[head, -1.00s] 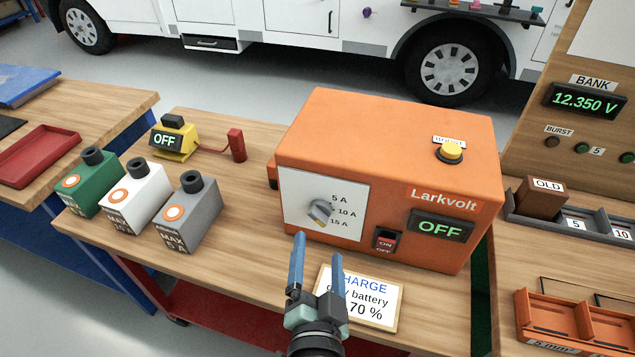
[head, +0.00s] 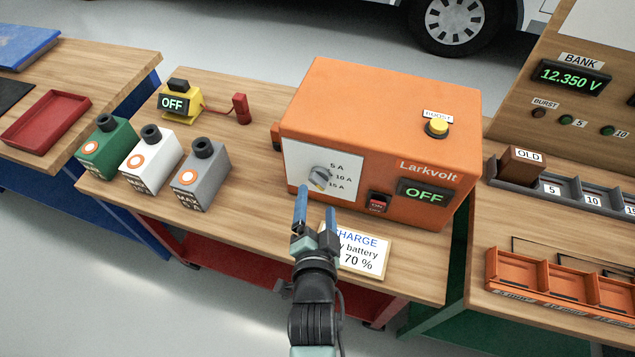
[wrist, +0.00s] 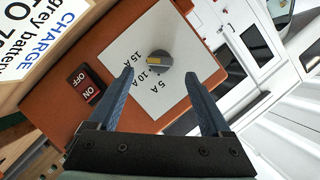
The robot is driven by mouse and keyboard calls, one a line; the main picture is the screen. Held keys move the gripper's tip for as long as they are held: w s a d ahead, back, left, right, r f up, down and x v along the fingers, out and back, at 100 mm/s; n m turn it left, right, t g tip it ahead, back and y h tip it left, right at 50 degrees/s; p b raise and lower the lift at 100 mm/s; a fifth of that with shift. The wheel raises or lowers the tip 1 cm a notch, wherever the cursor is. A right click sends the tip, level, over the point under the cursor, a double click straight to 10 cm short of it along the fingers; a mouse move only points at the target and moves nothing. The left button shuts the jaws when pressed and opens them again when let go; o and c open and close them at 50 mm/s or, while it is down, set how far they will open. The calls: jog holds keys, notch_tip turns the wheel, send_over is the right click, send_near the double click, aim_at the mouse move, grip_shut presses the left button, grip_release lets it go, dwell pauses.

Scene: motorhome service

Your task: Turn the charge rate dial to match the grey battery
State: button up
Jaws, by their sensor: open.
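The charge rate dial (head: 319,178) is a grey knob on the white panel of the orange Larkvolt charger (head: 340,110), marked 5 A, 10 A and 15 A. In the wrist view the dial (wrist: 158,61) has its yellow mark on the side nearest 15 A. The grey battery (head: 203,180) stands left of the charger, labelled MAX 5 A. My gripper (head: 315,207) is open and empty in front of the panel. In the wrist view the dial shows between the fingertips of my gripper (wrist: 157,74); contact cannot be told.
A red ON/OFF switch (head: 378,202) and a display (head: 425,192) reading OFF are right of the dial. White (head: 150,165) and green (head: 108,147) batteries stand left. A yellow BOOST button (head: 437,127) is on top.

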aim_at(318, 185)
jog(key=shift+x, duration=3.1)
jog(key=shift+c, duration=0.3)
grip_shut()
